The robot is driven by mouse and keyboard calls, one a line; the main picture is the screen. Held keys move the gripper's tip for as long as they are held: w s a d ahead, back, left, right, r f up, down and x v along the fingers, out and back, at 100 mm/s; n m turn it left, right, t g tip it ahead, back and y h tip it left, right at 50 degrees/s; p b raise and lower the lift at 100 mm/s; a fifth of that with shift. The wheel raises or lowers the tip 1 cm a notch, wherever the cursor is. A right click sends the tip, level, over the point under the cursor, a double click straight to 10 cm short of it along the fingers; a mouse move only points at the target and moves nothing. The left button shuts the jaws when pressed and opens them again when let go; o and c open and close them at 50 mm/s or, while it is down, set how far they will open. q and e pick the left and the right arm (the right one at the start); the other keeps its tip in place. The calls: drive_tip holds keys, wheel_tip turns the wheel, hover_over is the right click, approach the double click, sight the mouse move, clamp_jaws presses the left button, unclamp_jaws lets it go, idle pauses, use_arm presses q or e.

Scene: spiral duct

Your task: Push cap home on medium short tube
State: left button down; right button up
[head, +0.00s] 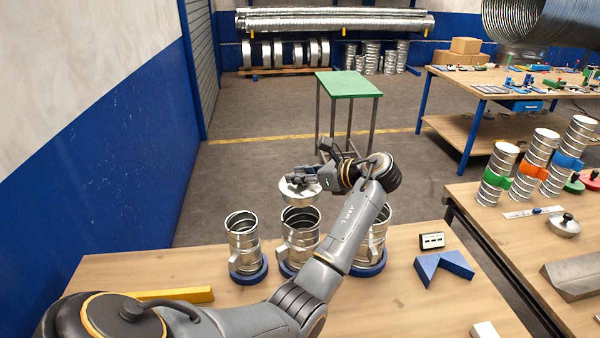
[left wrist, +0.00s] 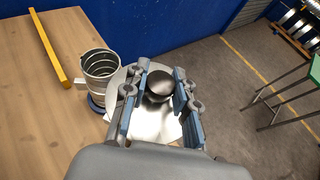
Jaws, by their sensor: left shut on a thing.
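Three short silver ribbed tubes stand upright in blue ring bases on the near table: a left tube (head: 243,243), a middle tube (head: 300,243) and a right tube (head: 378,235) partly hidden by my left arm. All three look open at the top. My left gripper (head: 301,179) is shut on the dark knob of a round silver cap (head: 299,192). The cap hangs above the middle tube, apart from its rim in the head view. In the left wrist view the fingers flank the knob (left wrist: 158,86) and the cap (left wrist: 150,122) hides what lies below it. My right gripper is not in view.
A yellow bar (head: 175,295) lies at the table's left. Blue angled blocks (head: 443,266) and a small white-faced box (head: 432,241) lie to the right. The right-hand table holds taller clamped tubes (head: 498,172) and a knobbed lid (head: 564,226). A green-topped stand (head: 348,84) is behind.

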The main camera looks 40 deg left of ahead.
sight(300, 193)
use_arm(q)
drive_tip(key=shift+d+r+p, duration=0.1)
drive_tip(key=shift+r+p, duration=0.15)
drive_tip(key=shift+p, duration=0.15)
drive_tip(key=shift+f, duration=0.35)
drive_tip(key=shift+f+b, duration=0.45)
drive_tip(key=shift+f, duration=2.3)
drive_tip(key=shift+p, duration=0.6)
drive_tip(key=shift+p, duration=0.3)
drive_tip(key=shift+p, duration=0.55)
